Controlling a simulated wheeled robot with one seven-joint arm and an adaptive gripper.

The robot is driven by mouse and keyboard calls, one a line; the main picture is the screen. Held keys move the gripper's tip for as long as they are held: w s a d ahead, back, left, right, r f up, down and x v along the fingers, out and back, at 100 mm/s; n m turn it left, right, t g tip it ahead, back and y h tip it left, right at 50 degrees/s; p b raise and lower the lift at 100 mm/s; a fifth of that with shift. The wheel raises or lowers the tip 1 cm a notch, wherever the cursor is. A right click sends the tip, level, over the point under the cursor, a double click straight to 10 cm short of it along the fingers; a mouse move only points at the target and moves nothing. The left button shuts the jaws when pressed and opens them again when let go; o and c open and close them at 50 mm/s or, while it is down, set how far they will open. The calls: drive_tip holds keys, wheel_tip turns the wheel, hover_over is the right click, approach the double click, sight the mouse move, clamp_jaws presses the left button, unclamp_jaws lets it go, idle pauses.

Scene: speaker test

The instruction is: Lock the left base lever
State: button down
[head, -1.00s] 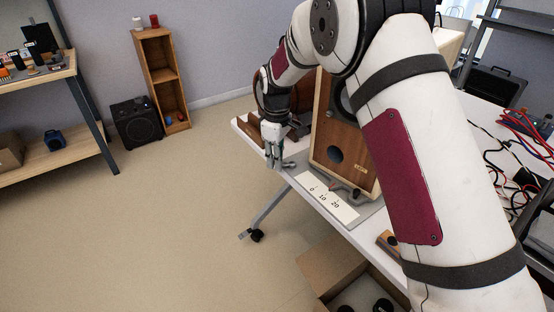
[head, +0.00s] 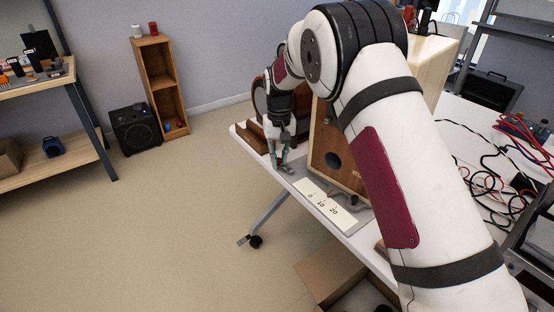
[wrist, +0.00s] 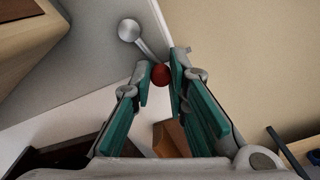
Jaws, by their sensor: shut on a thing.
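The left base lever shows in the wrist view as a rod running from a silver ball end to a red knob (wrist: 160,75). My gripper (wrist: 160,85) has its teal-padded fingers closed on either side of the red knob. In the head view my gripper (head: 280,168) points down at the left end of the grey base plate (head: 299,172), and its fingers partly hide the lever. The wooden speaker (head: 325,135) stands on the plate, partly hidden by my arm. A second lever (head: 348,201) lies at the plate's right part.
A white scale strip (head: 325,204) marked 0, 10, 20 lies along the plate's front. Open floor (head: 180,230) lies left of the white table. A cardboard box (head: 330,270) sits below its front edge. Tangled cables (head: 495,180) lie at the right.

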drive_tip(key=shift+d+f+m, duration=0.2)
drive_tip(key=shift+d+m, duration=0.15)
drive_tip(key=shift+m, duration=0.75)
drive_tip(key=shift+w, duration=0.1)
drive_tip(key=c, duration=1.6)
unclamp_jaws()
drive_tip(key=shift+o, duration=0.2)
drive_tip(key=shift+w+r, duration=0.15)
drive_tip(key=shift+r, duration=0.05)
drive_tip(key=shift+r, duration=0.3)
wheel_tip(320, 180, up, 11)
